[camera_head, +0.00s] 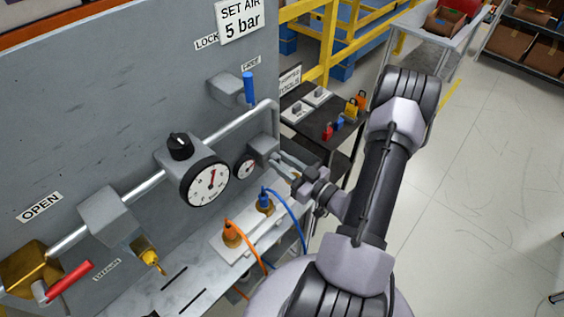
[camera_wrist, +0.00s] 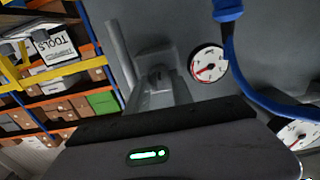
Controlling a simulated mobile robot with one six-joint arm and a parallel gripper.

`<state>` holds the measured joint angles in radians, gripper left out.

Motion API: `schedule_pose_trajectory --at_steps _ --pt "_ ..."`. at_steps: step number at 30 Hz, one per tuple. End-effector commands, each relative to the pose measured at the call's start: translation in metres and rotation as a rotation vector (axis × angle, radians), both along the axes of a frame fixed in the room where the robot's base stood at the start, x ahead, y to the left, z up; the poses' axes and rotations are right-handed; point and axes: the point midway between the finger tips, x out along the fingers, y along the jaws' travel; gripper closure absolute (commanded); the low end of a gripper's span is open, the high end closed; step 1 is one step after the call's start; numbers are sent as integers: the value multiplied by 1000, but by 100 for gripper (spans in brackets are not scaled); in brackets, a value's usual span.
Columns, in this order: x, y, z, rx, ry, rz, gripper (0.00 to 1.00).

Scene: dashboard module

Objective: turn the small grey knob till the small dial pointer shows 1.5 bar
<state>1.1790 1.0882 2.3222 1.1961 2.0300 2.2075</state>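The small dial (camera_head: 246,167) sits on the grey panel, right of the large dial. It shows larger and tilted in the wrist view (camera_wrist: 209,64), with a red pointer toward the lower left of that picture; its numbers are too small to read. A grey block (camera_head: 263,146) on the pipe stands beside it. My gripper (camera_head: 281,163) is right in front of this block, its two fingers pointing at it with a narrow gap between them. The small grey knob cannot be made out; the fingers seem to hide it. Whether they grip it is unclear.
The large dial (camera_head: 205,184) with a black knob (camera_head: 180,146) is to the left. Blue (camera_head: 265,203) and orange (camera_head: 232,236) plugs with cables stand below. A blue-handled valve (camera_head: 248,88) is above. A dark table (camera_head: 330,122) with padlocks stands behind my gripper.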

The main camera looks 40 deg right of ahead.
Motion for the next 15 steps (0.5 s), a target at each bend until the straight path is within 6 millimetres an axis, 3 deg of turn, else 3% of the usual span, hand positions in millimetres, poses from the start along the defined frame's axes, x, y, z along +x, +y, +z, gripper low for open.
schedule_pose_trajectory --at_steps 2,15 --pt "0 0 0 0 0 0 100" --pt "0 1 0 -79 -5 1 100"
